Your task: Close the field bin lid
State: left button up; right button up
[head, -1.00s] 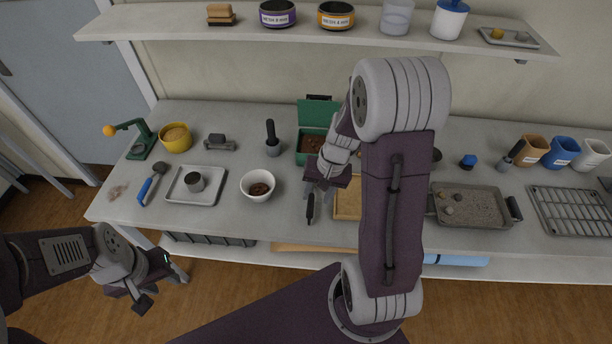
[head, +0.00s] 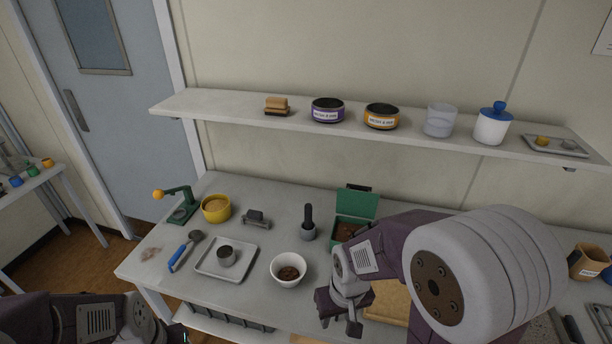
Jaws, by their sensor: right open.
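The field bin is a green box (head: 343,218) with brown soil inside, standing toward the back of the bench. Its green lid (head: 358,203) stands raised at the back, open. My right arm hides the bin's right and lower parts. My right gripper (head: 339,322) is open, pointing down in front of the bin near the bench's front edge, apart from the lid. Nothing shows between its fingers. My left gripper (head: 172,334) is at the bottom edge, left of the bench, with its fingers cut off.
A white bowl of soil (head: 289,283) is left of my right gripper. A wooden board (head: 385,303) lies partly behind my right arm. A wall shelf (head: 230,112) with jars runs above the bench.

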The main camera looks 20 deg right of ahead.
aim_at(350, 201)
jog(key=z, duration=1.05)
jog(key=j+z, duration=0.45)
jog(key=k+j+z, duration=0.2)
jog(key=j+z, duration=0.25)
jog(key=k+j+z, duration=0.15)
jog(key=j+z, duration=0.25)
jog(key=i+l, duration=0.1)
jog(key=i, duration=0.4)
jog(key=i+l, duration=0.15)
jog(key=i, duration=0.3)
